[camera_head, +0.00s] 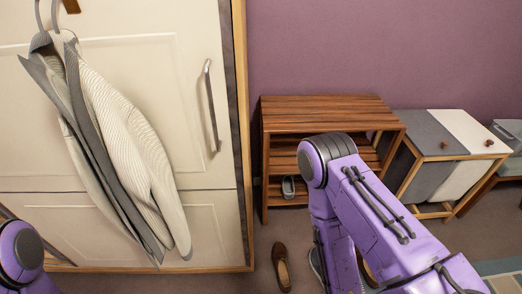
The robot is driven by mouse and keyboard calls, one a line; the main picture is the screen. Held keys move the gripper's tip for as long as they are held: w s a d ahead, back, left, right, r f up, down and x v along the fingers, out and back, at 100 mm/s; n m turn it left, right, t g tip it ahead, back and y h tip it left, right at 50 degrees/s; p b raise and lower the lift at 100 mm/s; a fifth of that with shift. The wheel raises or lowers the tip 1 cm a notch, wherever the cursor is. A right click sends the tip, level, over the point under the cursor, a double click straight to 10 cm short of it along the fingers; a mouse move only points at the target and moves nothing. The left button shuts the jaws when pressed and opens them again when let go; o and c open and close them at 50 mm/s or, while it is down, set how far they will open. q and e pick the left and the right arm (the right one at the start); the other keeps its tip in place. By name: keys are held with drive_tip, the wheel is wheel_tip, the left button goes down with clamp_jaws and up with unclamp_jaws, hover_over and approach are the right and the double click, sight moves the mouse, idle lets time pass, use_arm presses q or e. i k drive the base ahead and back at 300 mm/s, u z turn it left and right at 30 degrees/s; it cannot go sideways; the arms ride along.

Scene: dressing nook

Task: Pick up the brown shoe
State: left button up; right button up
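A brown shoe (281,266) lies on the floor in front of the wooden shoe rack, between the wardrobe and my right arm. Another brown item (366,270), perhaps the matching shoe, shows only in part behind my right arm. My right arm comes in from the lower right, with its elbow in front of the rack. Its lower part drops beside the brown shoe, apart from it in the picture. Only a part of my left arm shows at the lower left corner. Neither gripper is in view.
A wooden shoe rack (318,110) holds a grey shoe (288,187). Another grey shoe (316,265) is partly hidden by my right arm. A wardrobe (140,60) with a hanging jacket (120,140) stands left.

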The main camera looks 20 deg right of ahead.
sight(279, 253)
drive_tip(key=k, duration=1.2)
drive_tip(key=z, duration=0.65)
drive_tip(key=i, duration=0.5)
drive_tip(key=z, duration=0.55)
drive_tip(key=k, duration=0.6)
drive_tip(key=z, duration=0.9)
drive_tip(key=i, duration=1.7)
drive_tip(key=u, duration=1.3)
drive_tip(key=i, duration=0.5)
drive_tip(key=u, duration=0.4)
